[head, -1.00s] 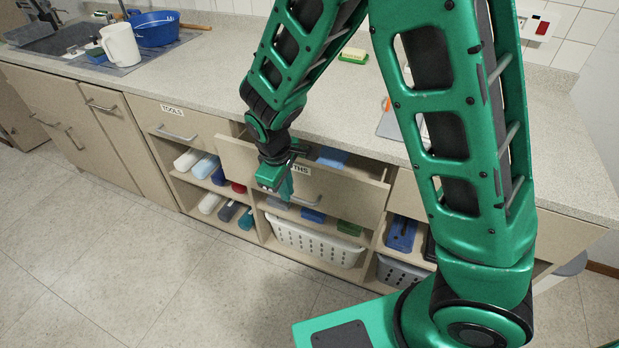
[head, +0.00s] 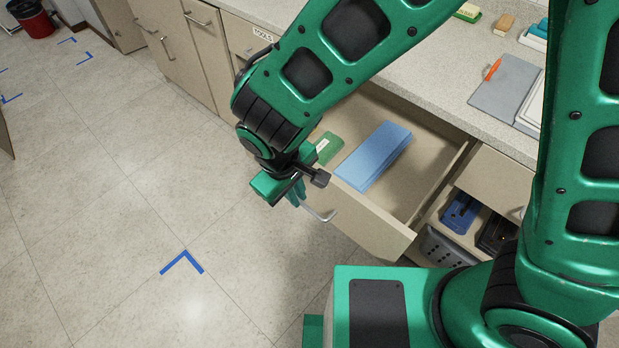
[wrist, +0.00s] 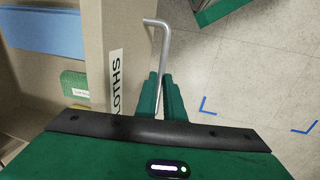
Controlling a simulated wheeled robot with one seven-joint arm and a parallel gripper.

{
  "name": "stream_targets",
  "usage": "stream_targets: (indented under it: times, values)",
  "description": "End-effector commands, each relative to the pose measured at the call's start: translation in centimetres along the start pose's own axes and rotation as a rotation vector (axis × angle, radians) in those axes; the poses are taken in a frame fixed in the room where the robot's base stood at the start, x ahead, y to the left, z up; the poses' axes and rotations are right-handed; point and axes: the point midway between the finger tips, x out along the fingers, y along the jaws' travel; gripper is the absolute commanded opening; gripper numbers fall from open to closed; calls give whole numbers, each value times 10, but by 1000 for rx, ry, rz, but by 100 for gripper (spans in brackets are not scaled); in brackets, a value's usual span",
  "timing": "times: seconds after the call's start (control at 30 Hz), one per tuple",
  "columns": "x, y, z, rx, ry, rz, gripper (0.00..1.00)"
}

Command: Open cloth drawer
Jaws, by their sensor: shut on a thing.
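The cloth drawer (head: 375,222) is pulled well out from the counter in the head view. Its front carries a label reading "LOTHS" (wrist: 116,82) in the wrist view. Inside lie a folded blue cloth (head: 374,155) and a green item (head: 326,147). My gripper (head: 298,196) is at the drawer's front. In the wrist view my gripper (wrist: 162,98) has its green fingers closed around the metal bar handle (wrist: 160,50).
A shelf beside the drawer holds blue and dark items (head: 462,213) and a grey basket (head: 440,247). The counter (head: 440,75) above holds a grey board (head: 505,85) and small items. Floor in front is open, with blue corner marks (head: 183,260).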

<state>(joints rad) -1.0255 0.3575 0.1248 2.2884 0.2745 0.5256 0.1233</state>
Motion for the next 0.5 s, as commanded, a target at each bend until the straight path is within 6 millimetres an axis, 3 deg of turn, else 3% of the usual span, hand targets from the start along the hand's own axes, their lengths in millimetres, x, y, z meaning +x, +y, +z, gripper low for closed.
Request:
stream_targets:
  times: [0.2, 0.5]
  values:
    - [-4, -11, -2, 1, 6, -1, 0]
    - [-4, -12, -3, 2, 7, 0, 0]
